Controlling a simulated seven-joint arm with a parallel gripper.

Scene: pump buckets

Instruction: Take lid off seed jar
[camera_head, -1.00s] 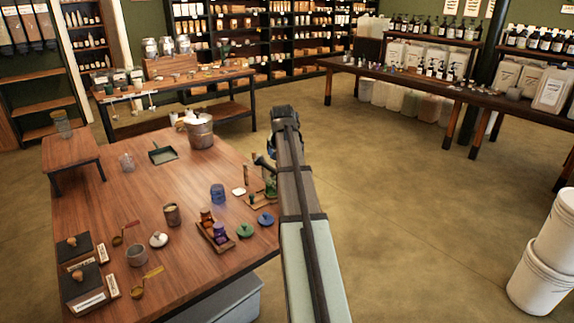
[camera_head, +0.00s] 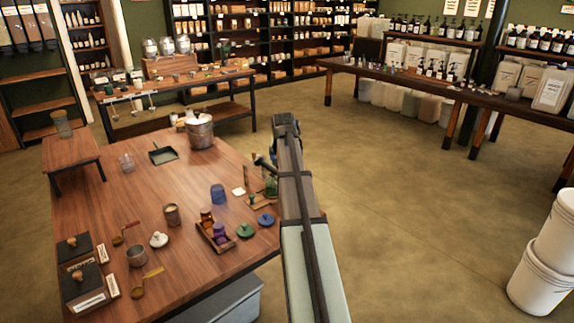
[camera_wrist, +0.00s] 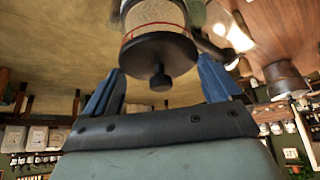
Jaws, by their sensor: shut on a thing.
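The seed jar (camera_wrist: 153,14) shows at the top of the wrist view, upside down in the picture. It is clear, with pale beige contents and a thin red band. Its dark round lid (camera_wrist: 158,52) has a small knob facing my camera. No gap shows between lid and jar. My gripper (camera_wrist: 162,74) has its blue fingers on opposite sides of the lid and is shut on it. In the head view my arm hides the jar and most of the gripper, beyond the table's right edge. What supports the jar is hidden.
The wooden table (camera_head: 110,205) holds a metal pot (camera_head: 200,131), a blue jar (camera_head: 217,194), a small tray of jars (camera_head: 213,238) and loose lids, including a green one (camera_head: 245,230). White buckets (camera_head: 540,270) stand far right. Open floor lies right of my arm.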

